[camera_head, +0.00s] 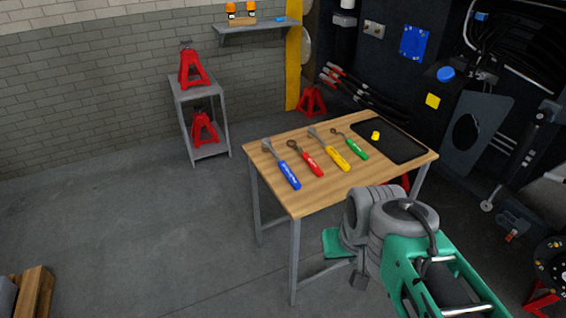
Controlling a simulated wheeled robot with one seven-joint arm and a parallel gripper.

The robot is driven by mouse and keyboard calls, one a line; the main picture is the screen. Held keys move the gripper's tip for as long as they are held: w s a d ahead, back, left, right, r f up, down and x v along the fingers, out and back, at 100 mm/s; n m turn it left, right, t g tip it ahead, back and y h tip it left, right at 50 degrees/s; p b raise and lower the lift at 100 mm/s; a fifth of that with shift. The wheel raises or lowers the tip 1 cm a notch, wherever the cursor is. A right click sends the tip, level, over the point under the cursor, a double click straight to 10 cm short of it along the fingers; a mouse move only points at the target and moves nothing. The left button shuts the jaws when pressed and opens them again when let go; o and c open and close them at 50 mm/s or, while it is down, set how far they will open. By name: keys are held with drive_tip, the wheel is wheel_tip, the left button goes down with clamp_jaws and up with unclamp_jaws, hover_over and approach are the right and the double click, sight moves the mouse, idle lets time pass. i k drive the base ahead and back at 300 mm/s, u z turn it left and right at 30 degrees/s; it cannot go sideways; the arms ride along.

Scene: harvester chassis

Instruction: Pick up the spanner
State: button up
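Several hand tools lie in a row on the wooden table, heads towards the back left and coloured handles towards the front right. They are a blue-handled tool (287,172), a red-handled tool (308,161) with a ring-like head, a yellow-handled tool (333,154) and a green-handled tool (354,147) with a small rounded head. The heads are too small to tell surely which is the spanner. My grey and green arm is folded at the lower right, in front of the table and apart from the tools. A small grey part at my gripper (358,275) shows below it; its fingers are unclear.
The wooden table (298,199) also bears a black tray (401,149) with a small yellow object (376,136). A grey stand (209,158) with red jacks is at the back left. The dark chassis (400,80) borders the right.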

sight(312, 165)
drive_tip(key=k, duration=0.55)
drive_tip(key=u, duration=0.7)
drive_tip(key=i, duration=0.4)
drive_tip(key=u, duration=0.7)
drive_tip(key=i, duration=0.85)
drive_tip(key=z, duration=0.55)
drive_tip(key=i, duration=0.8)
drive_tip(key=z, duration=0.8)
